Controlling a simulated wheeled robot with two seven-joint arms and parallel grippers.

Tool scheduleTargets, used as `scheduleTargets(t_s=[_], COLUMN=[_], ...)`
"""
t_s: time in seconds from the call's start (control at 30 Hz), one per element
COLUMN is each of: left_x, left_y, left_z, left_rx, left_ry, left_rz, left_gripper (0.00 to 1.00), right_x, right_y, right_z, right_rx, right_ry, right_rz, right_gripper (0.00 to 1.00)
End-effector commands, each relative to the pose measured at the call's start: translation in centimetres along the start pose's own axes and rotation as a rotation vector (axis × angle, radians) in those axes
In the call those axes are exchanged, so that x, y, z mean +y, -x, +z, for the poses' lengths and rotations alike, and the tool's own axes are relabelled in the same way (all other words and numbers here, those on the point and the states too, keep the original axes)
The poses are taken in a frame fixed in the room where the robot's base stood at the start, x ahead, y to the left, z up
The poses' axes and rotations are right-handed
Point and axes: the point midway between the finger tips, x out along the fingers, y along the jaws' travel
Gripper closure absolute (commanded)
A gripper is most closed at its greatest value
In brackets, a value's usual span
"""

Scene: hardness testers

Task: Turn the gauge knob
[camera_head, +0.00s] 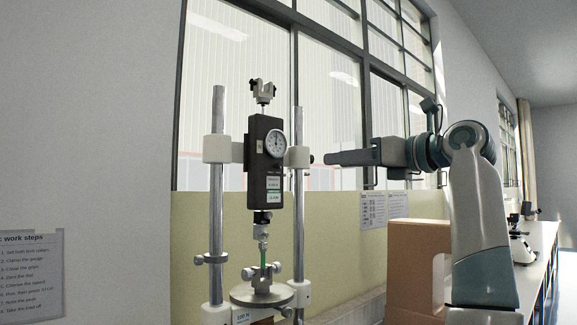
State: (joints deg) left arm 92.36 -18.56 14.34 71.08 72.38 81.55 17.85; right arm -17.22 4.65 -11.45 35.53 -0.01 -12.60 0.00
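The hardness tester has a dark upright force gauge body (265,180) between two steel columns. Its round white dial (276,143) faces me, near the top of the body. A small dark knob (312,159) sticks out to the right beside the white clamp on the right column. I cannot tell whether it is the gauge knob.
The right column (298,220) and left column (216,250) flank the gauge. A round plate (264,295) with a small clamp holds a green piece below it. A brown box-like stand (416,262) is behind my arm. A long bench (540,255) runs along the right.

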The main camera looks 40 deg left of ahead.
Motion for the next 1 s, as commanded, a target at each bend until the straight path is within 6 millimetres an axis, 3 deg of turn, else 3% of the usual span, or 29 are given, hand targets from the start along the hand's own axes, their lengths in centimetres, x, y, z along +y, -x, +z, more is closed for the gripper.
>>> scheduleTargets(t_s=[0.37, 1.0], left_x=[0.1, 0.1], left_y=[-3.5, -14.6], left_z=[0.2, 0.3], left_rx=[0.0, -0.002], left_ry=[0.0, -0.002], left_rz=[0.004, 0.004], left_gripper=[0.68, 0.68], right_x=[-0.1, -0.1], right_y=[1.2, 5.3], right_z=[-0.2, -0.6], right_rx=[0.001, 0.001], right_ry=[-0.001, -0.001], right_rz=[-0.002, -0.002], right_gripper=[0.57, 0.57])
